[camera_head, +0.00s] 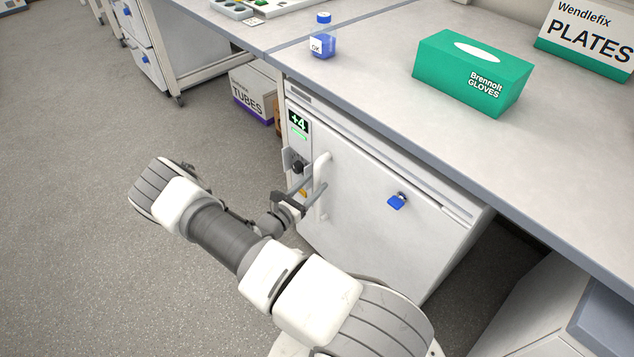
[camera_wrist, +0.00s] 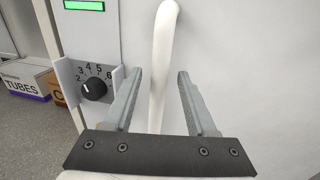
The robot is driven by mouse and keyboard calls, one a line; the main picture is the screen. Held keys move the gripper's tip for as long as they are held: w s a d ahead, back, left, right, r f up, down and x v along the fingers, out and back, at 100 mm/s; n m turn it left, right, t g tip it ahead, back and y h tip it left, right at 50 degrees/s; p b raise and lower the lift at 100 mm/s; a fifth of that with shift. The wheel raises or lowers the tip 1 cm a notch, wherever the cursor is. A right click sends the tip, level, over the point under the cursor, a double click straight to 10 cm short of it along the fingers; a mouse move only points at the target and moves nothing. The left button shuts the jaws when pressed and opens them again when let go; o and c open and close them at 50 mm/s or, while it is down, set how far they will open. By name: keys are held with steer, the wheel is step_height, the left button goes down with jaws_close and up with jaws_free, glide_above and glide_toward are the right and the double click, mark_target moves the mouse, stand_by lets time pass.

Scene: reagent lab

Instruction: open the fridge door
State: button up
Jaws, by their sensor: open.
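The white fridge (camera_head: 375,215) stands under the bench, and its door is shut. A white upright bar handle (camera_head: 322,165) is on the door's left side. My gripper (camera_head: 311,188) is open at the handle. The handle's lower part is hidden behind the gripper's palm.
A control panel with a black dial (camera_wrist: 93,88) is just left of the handle. The bench top (camera_head: 380,90) overhangs the fridge and holds a green glove box (camera_head: 472,72) and a blue bottle (camera_head: 322,38). A tubes box (camera_head: 252,92) stands left of the fridge. Floor is clear at left.

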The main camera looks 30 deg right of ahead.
steer(key=shift+x, duration=1.15)
jaws_close()
stand_by(0.6)
